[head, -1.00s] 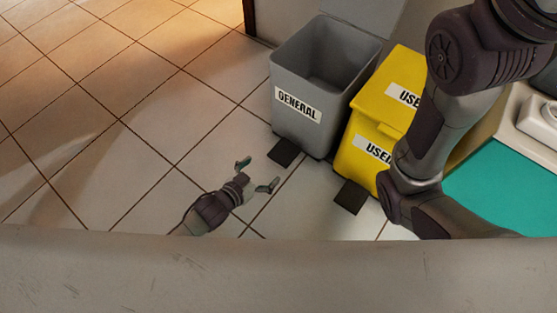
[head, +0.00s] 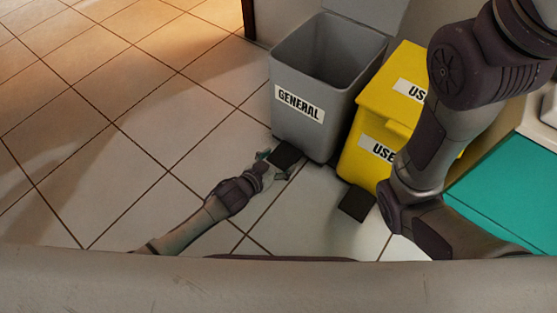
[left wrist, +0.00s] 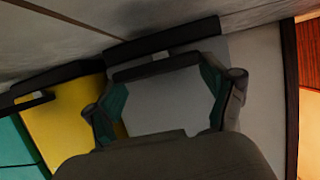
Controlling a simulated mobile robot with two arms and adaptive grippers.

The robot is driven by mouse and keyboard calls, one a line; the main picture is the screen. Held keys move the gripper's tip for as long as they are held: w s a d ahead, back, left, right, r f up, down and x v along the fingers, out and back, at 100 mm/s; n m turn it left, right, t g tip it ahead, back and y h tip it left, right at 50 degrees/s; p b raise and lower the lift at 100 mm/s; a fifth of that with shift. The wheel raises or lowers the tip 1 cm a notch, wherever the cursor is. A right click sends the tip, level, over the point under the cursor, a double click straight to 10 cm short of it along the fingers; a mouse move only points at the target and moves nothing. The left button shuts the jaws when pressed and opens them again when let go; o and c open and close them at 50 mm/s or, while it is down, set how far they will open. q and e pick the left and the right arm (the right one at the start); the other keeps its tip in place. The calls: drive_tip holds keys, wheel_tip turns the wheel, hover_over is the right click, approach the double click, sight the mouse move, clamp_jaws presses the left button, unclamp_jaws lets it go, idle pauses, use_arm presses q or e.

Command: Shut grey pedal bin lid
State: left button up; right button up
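The grey pedal bin (head: 300,130), labelled GENERAL, stands on the tiled floor in the head view. Its lid (head: 366,10) is raised at the back, partly cut off by the top edge, and the bin's mouth is open. Its black pedal (head: 287,155) sticks out at the front foot. My left gripper (head: 277,166) is low at this pedal, fingers apart. In the left wrist view the gripper (left wrist: 165,95) is open with nothing seen between its fingertips but the grey bin front behind; contact with the pedal cannot be told. My right gripper is out of view.
A yellow bin (head: 386,95) with its lid down stands close to the right of the grey bin, its black pedal (head: 357,203) in front. A teal-topped surface (head: 505,195) is at the right. The floor (head: 120,120) to the left is clear.

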use_arm(q)
drive_tip(key=c, duration=1)
drive_tip(key=shift+s+a+f+p, duration=0.15)
drive_tip(key=shift+f+p, duration=0.2)
drive_tip(key=shift+f, duration=0.25)
drive_tip(key=o, duration=1.4)
drive_tip(key=shift+o, duration=0.6)
drive_tip(key=shift+r, duration=0.1)
drive_tip(key=v, duration=1.2)
